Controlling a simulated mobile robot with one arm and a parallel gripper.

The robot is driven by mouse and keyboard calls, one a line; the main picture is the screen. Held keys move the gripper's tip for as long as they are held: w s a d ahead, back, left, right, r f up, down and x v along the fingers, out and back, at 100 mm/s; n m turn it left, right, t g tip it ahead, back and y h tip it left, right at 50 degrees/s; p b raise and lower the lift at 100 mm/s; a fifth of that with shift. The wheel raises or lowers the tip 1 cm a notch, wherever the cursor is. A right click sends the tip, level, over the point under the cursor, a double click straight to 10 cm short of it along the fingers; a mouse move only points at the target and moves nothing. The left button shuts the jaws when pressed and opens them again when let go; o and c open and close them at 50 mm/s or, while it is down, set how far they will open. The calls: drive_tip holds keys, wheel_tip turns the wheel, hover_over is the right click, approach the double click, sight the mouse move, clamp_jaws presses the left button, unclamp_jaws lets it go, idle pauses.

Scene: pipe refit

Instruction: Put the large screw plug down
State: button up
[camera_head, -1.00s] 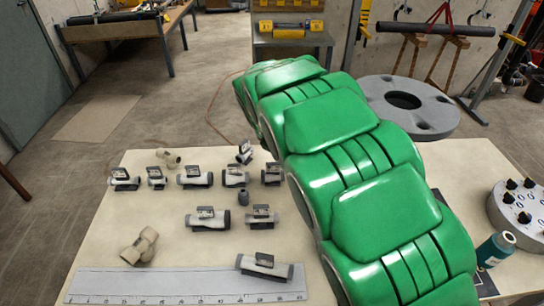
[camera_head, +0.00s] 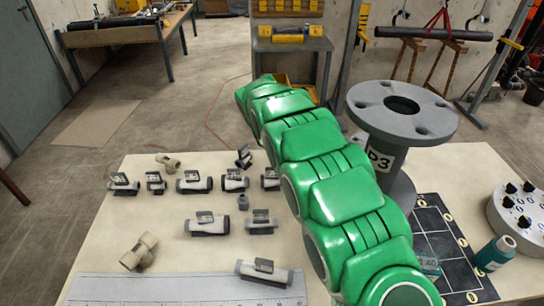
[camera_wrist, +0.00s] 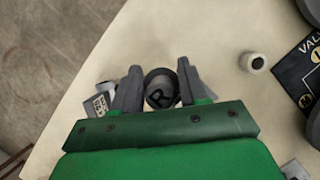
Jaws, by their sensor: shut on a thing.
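I take this to be the large screw plug (camera_wrist: 160,92), seen end on. The fingers are shut on it. I cannot tell whether its underside touches the pale table (camera_wrist: 215,45) below. In the head view my green arm crosses the picture and hides the gripper and the plug.
A grey flanged pipe (camera_head: 403,112) stands right of my arm. A black board (camera_head: 440,235), a teal bottle (camera_head: 495,253) and a knobbed grey unit (camera_head: 520,212) are near it. Several grey fittings, tan fittings (camera_head: 138,252) and a ruler (camera_head: 150,288) lie left. A small pale cylinder (camera_wrist: 254,63) is right of my gripper.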

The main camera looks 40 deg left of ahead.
drive_tip(key=shift+w+a+f, duration=0.4)
drive_tip(key=shift+a+f, duration=0.15)
drive_tip(key=shift+f, duration=0.3)
drive_tip(key=shift+w+a+f, duration=0.45)
drive_tip(key=shift+a+f, duration=0.05)
drive_tip(key=shift+f, duration=0.3)
drive_tip(key=shift+w+a+f, duration=0.4)
drive_tip(key=shift+a+f, duration=0.15)
drive_tip(key=shift+f, duration=1.75)
drive_tip(key=shift+f, duration=0.15)
drive_tip(key=o, duration=1)
drive_tip(key=v, duration=1.2)
